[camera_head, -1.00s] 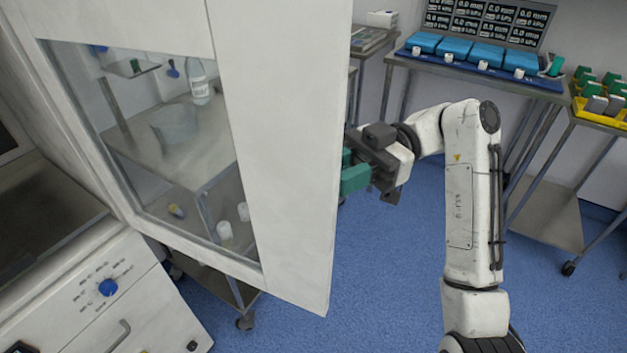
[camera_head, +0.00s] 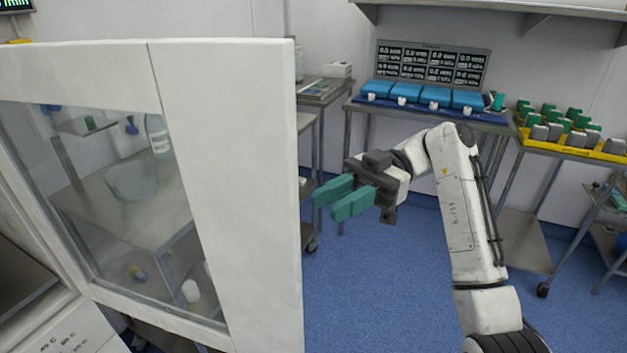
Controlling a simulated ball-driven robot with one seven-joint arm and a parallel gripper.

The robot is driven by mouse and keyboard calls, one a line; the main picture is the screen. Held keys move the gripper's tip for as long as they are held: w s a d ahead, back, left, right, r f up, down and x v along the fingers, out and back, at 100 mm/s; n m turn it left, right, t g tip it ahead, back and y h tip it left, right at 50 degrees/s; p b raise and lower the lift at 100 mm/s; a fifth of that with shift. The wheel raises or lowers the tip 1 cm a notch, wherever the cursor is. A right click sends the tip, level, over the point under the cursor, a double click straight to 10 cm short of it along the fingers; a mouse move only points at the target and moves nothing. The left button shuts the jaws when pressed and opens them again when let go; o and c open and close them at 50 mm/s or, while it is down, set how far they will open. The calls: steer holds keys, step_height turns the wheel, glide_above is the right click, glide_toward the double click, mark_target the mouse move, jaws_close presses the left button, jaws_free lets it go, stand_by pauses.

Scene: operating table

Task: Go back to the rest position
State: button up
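My gripper (camera_head: 331,204) has two green fingers, spread apart with nothing between them. It is raised in front of my arm and points left toward the white cabinet door. It is to the right of the door's edge, with a small gap in the picture. The white door (camera_head: 226,180) stands open, with a glass window (camera_head: 105,190) in its left part. My white arm bends up and over at the right of the picture.
A table with blue boxes (camera_head: 430,94) and a display panel (camera_head: 432,64) stands at the back. A yellow tray (camera_head: 575,147) with green and grey items is at the right. A steel cart (camera_head: 334,92) stands behind the door. Blue floor (camera_head: 390,290) is clear around my arm.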

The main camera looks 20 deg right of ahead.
steer(key=s+a+f+m+t+h+p, duration=0.3)
steer(key=f+m, duration=0.4)
steer(key=f, duration=0.6)
steer(key=s+a+f+m+t+h+p, duration=0.1)
steer(key=s+f+m+t+h+p, duration=0.3)
steer(key=f+m, duration=0.6)
steer(key=s+d+f+m+t+h+p, duration=0.1)
steer(key=s+d+f+h, duration=0.1)
steer(key=s+d+f, duration=0.3)
steer(key=s+d+f+m+h+p, duration=0.1)
steer(key=s+f+h, duration=0.15)
steer(key=s, duration=0.35)
steer(key=s+d+r+m+h+p, duration=0.1)
steer(key=s+d+r+m+h, duration=0.1)
steer(key=s+d+h, duration=0.3)
steer(key=s+d+m, duration=0.1)
steer(key=s+d, duration=0.3)
steer(key=s, duration=0.2)
steer(key=shift+s+d+m, duration=0.15)
steer(key=shift+s+m, duration=0.15)
steer(key=shift+m, duration=0.1)
